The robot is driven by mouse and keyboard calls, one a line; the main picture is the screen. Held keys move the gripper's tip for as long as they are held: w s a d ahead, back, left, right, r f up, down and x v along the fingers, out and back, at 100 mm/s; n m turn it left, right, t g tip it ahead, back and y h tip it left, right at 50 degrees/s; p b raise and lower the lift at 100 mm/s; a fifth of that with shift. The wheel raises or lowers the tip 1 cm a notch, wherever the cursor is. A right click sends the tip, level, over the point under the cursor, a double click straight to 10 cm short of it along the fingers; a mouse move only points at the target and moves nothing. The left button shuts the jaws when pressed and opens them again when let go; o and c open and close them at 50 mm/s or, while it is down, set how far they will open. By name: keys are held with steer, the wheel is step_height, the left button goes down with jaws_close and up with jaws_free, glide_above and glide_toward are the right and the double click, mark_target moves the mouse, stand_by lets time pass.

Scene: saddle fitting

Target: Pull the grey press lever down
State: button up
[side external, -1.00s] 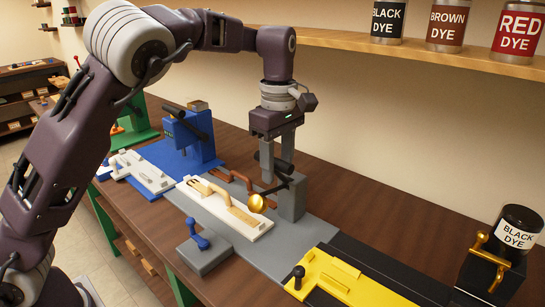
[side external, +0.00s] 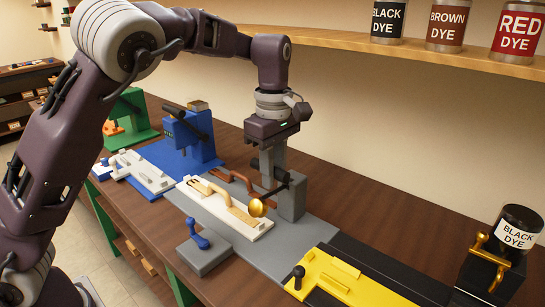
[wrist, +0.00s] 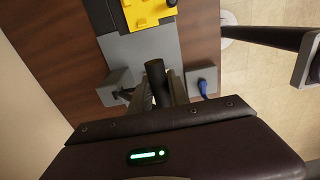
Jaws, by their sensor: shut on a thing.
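The grey press (side external: 293,199) stands on a grey base strip in the middle of the bench. Its lever (side external: 268,192) has a black grip and sticks out beside the post, above a gold round stamp (side external: 256,207). My gripper (side external: 270,177) points down at the lever, its fingers shut on the black grip. In the wrist view the black grip (wrist: 156,78) shows between my fingers. The grey post (wrist: 118,88) is just left of it there. The fingertips are partly hidden by the lever and post.
A white plate (side external: 232,225) with a tan strap lies before the press. A grey block with a blue handle (side external: 199,236) is nearer the front. A blue press (side external: 190,140) stands left, a yellow plate (side external: 345,280) right. A shelf (side external: 420,50) with dye cans hangs behind.

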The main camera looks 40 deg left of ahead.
steer(key=s+f, duration=0.4)
steer(key=f, duration=0.5)
steer(key=shift+s+f, duration=0.4)
stand_by(0.9)
steer(key=o, duration=0.9)
step_height(320, 180, up, 6)
steer(key=shift+w+r, duration=0.1)
